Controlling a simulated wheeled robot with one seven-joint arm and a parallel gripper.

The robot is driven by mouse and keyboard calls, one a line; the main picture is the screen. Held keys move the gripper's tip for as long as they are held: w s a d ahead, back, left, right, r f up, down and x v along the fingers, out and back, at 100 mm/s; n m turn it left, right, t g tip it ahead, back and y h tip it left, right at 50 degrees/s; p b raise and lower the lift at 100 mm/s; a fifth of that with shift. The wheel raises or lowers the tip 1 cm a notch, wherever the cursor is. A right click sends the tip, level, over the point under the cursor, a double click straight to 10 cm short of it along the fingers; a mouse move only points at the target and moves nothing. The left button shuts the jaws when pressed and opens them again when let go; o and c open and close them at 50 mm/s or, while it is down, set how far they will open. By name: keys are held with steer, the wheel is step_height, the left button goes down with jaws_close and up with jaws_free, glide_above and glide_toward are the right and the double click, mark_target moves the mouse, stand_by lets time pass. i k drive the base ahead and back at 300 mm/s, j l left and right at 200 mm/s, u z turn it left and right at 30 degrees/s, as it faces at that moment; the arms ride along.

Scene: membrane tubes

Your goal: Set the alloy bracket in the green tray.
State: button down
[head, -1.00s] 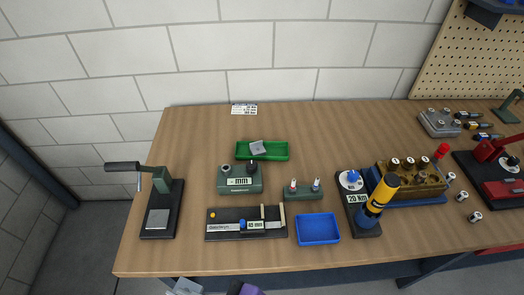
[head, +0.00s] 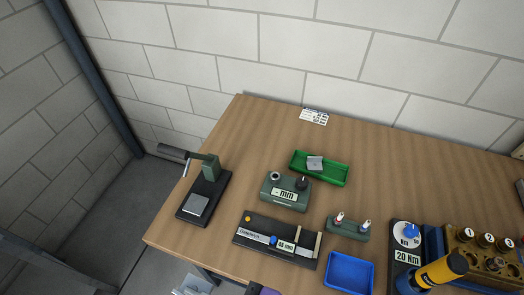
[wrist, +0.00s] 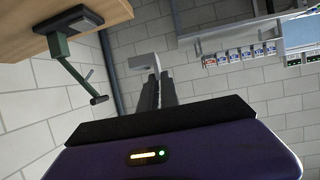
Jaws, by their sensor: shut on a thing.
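The green tray (head: 334,178) lies toward the back of the bench, with a small grey angular piece (head: 314,163) in it. I cannot tell exactly what that piece is. In the wrist view, my gripper (wrist: 151,86) is shut on a pale grey L-shaped piece, which looks like the alloy bracket (wrist: 143,61). My gripper is away from the tray, in front of the bench. A pale grey part (head: 190,286) also shows there, cut off by the frame.
A green gauge box (head: 286,190) stands just in front of the tray, with a black caliper stand (head: 277,240) nearer. A lever press (head: 204,193) is at left. A blue tray (head: 349,272) and a torque tester (head: 405,255) are at right.

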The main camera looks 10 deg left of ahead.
mark_target(331, 172)
steer(key=i+l, duration=0.6)
steer(key=i, duration=0.15)
steer(key=i+l, duration=0.6)
steer(key=i, duration=0.15)
